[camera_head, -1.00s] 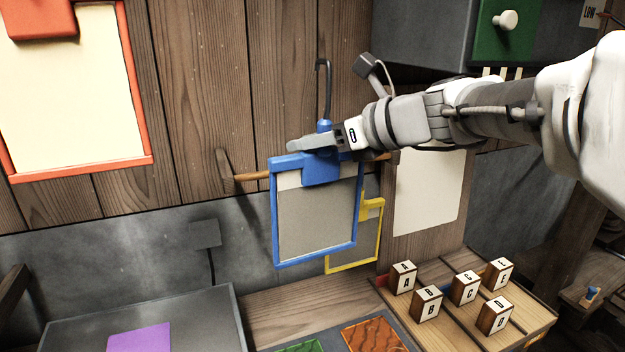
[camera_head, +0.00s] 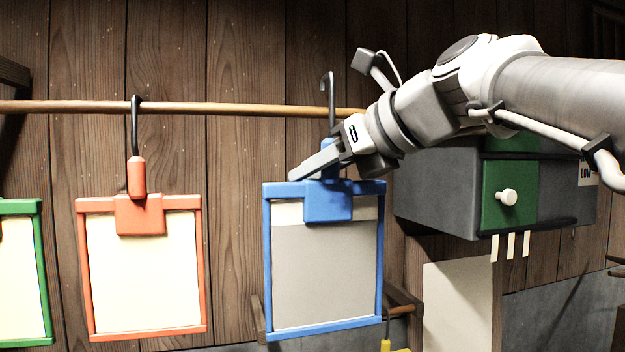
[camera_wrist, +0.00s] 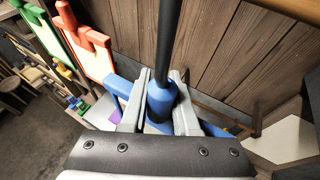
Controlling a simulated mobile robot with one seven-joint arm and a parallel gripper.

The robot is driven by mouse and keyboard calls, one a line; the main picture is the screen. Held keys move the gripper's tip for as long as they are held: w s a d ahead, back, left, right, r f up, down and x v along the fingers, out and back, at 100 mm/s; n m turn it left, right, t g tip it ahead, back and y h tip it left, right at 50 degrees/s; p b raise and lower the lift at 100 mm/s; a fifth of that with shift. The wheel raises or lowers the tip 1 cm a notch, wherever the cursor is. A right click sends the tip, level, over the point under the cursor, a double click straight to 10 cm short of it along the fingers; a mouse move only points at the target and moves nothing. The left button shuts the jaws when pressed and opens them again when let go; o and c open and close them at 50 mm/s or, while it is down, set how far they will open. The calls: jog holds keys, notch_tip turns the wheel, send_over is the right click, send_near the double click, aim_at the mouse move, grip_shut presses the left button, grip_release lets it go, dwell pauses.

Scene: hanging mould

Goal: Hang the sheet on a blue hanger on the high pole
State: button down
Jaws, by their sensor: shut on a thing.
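The blue hanger (camera_head: 268,262) is a blue frame with a clip at its top and a black hook, and a grey sheet (camera_head: 325,275) with a pale top strip sits in it. My gripper (camera_head: 318,163) is shut on the hanger's blue neck, which shows between the fingers in the wrist view (camera_wrist: 160,100). The high pole (camera_head: 230,109) is a wooden rod across the wall. The hanger's black hook (camera_head: 328,95) stands upright with its top above the pole's height in the head view. Whether it touches the pole I cannot tell.
An orange hanger (camera_head: 140,215) hangs from the high pole, with a green hanger (camera_head: 42,270) to its left. A grey cabinet with a green door (camera_head: 510,190) stands right of the blue hanger. A low wooden pole (camera_head: 400,309) and part of a yellow hanger (camera_head: 386,346) are below.

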jog(key=w+a+f, duration=0.1)
jog(key=w+a, duration=0.1)
jog(key=w, duration=0.6)
jog(key=shift+a+f, duration=0.15)
jog(key=shift+f, duration=0.2)
jog(key=shift+p, duration=0.3)
jog(key=c, duration=0.6)
grip_release()
